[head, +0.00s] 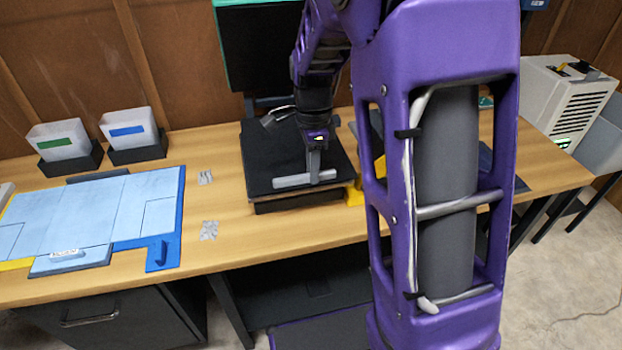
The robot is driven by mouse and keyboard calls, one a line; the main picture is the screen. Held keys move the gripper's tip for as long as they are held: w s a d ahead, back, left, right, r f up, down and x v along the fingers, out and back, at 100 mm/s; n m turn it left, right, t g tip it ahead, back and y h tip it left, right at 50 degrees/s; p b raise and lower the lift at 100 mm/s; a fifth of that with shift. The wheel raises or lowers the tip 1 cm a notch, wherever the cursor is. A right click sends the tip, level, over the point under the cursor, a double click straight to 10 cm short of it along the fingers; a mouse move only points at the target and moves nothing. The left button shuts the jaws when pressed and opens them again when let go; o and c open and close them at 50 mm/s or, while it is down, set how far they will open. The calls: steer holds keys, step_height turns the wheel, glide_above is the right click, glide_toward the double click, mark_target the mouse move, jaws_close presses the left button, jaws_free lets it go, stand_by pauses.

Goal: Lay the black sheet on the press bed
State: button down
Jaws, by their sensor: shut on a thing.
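The black sheet (268,158) spreads flat over the press bed (275,206), whose near edge shows below it. My gripper (314,174) points down at the sheet's near side. A pale grey bar (290,183) lies across that near edge at the fingertips, and the gripper is shut there on the sheet. I cannot tell whether the sheet touches the bed all over. The press's dark raised plate (262,50), with a teal rim, stands open behind. My arm hides the press's right side.
A light blue board (75,215) on a blue base lies at the table's left. Two white bins (130,128) with green and blue labels stand behind it. Two small grey patches (208,230) mark the wood beside the press. A yellow part (354,194) sits at its right corner.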

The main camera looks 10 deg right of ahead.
steer(key=shift+f, duration=1.9)
steer(key=c, duration=0.8)
jaws_free()
step_height(320, 180, up, 12)
steer(key=shift+r+p, duration=0.15)
steer(key=shift+p, duration=0.45)
